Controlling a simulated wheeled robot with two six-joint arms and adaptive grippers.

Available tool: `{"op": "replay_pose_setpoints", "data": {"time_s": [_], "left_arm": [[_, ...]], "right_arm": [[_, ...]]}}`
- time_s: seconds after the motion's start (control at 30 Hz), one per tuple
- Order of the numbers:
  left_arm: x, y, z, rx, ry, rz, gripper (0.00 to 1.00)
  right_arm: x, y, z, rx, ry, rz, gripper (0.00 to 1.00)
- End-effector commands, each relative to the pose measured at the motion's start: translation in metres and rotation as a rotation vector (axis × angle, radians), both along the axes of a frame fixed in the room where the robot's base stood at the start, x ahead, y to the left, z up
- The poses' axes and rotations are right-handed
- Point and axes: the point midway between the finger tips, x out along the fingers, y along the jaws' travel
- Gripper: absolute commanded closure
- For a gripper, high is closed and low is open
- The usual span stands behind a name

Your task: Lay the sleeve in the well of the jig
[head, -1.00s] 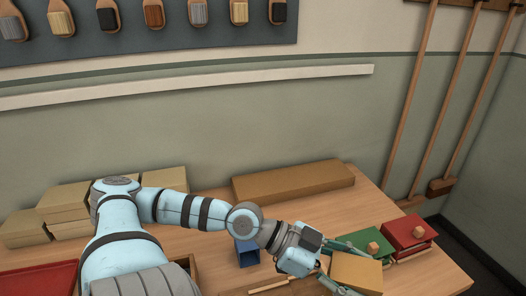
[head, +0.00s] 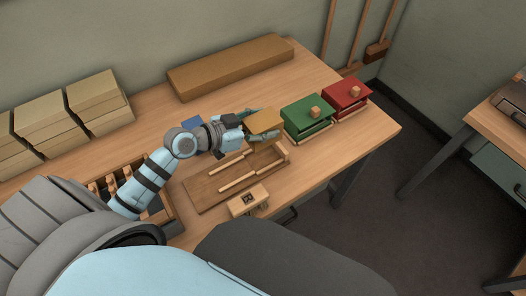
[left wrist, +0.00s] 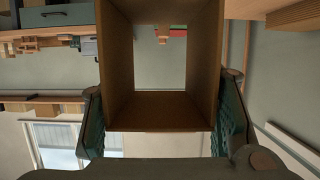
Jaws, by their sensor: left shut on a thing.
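My left gripper (head: 262,124) is shut on a tan, square-walled sleeve (head: 265,119). In the left wrist view the sleeve (left wrist: 160,112) is a hollow tube, open at both ends, with a green finger pad on each side. In the head view it is over or just behind the far right end of a flat brown wooden board (head: 203,192), which looks like the jig. Two pale strips (head: 238,181) lie along the board. I cannot make out the well clearly, nor whether the sleeve touches the board. My right gripper is not in view.
A blue container (head: 190,121) is behind my left arm. A long cardboard box (head: 230,68) lies at the back. A marked wooden block (head: 248,200) is at the front.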

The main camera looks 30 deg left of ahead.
Motion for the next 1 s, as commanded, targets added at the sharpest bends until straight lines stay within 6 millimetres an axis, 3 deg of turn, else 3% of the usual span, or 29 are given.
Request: {"op": "replay_pose_setpoints", "data": {"time_s": [0.03,0.1,0.43,0.87,0.9,1.0], "left_arm": [[0.000,0.000,-0.025,-0.004,0.005,0.002,0.63],[0.000,0.000,-0.045,-0.003,0.002,0.000,0.63],[0.000,-0.001,-0.100,-0.002,0.000,-0.002,0.63],[0.000,-0.001,-0.107,0.002,-0.003,-0.003,0.63],[0.000,0.000,-0.106,0.001,-0.002,-0.003,0.43],[0.000,-0.001,-0.105,0.001,-0.002,-0.003,0.27]], "right_arm": [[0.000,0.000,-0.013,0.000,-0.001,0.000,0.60],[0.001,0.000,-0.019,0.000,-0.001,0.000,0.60],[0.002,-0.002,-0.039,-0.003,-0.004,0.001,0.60],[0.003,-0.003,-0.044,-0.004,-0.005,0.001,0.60],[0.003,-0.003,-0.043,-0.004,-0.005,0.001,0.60],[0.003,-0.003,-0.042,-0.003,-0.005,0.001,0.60]]}}
